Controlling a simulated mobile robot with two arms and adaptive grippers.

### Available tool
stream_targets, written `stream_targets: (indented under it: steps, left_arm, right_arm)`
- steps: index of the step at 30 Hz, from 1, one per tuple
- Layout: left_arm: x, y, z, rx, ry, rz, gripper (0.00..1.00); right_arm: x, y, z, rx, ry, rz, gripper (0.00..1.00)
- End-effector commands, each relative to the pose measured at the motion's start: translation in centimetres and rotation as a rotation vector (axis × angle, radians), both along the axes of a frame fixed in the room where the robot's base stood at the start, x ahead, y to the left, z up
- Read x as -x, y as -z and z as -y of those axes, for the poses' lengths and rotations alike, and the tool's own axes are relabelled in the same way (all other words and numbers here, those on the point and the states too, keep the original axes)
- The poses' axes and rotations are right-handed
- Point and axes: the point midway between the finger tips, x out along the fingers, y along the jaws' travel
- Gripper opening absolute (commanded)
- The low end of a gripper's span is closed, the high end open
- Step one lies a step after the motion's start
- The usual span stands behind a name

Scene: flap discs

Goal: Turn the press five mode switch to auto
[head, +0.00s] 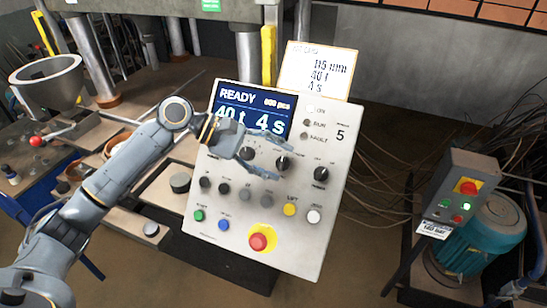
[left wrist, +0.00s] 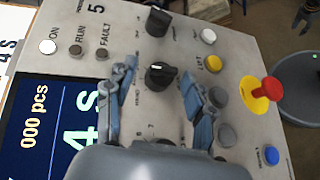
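The press five control panel (head: 262,205) carries a "READY" screen and a row of three black rotary knobs. My left gripper (head: 279,160) is in front of this row, its fingers apart on either side of the middle knob (head: 283,162). In the left wrist view this knob (left wrist: 159,75) shows between the two fingertips (left wrist: 160,88), with a visible gap to each. The right-hand knob (head: 322,173) is clear of the fingers; the left-hand knob (head: 247,153) is beside the gripper. The knob labels are too small to read, so I cannot tell which is the mode switch.
A red emergency button on a yellow ring (head: 260,238) and several push buttons sit lower on the panel. A white card (head: 317,70) stands behind its top edge. A grey box with a red button (head: 459,190) and a teal motor (head: 485,238) stand at right.

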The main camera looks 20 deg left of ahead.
Motion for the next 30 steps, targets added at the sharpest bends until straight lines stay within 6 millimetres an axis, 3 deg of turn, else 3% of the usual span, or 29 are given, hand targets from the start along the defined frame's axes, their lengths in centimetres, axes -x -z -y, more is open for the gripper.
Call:
stream_targets:
  steps: [8,21,30]
  left_arm:
    - [0.4,-0.7,-1.6,-0.003,-0.003,0.000,0.53]
    - [2.6,-5.0,-8.7,-0.002,-0.002,-0.001,0.53]
    - [3.0,-5.9,-10.0,-0.001,0.000,-0.001,0.53]
  right_arm:
    - [0.1,0.0,0.4,0.005,-0.001,-0.001,0.40]
    - [0.1,0.0,0.2,0.003,0.000,0.000,0.40]
    - [0.0,0.0,0.2,0.002,0.000,-0.001,0.40]
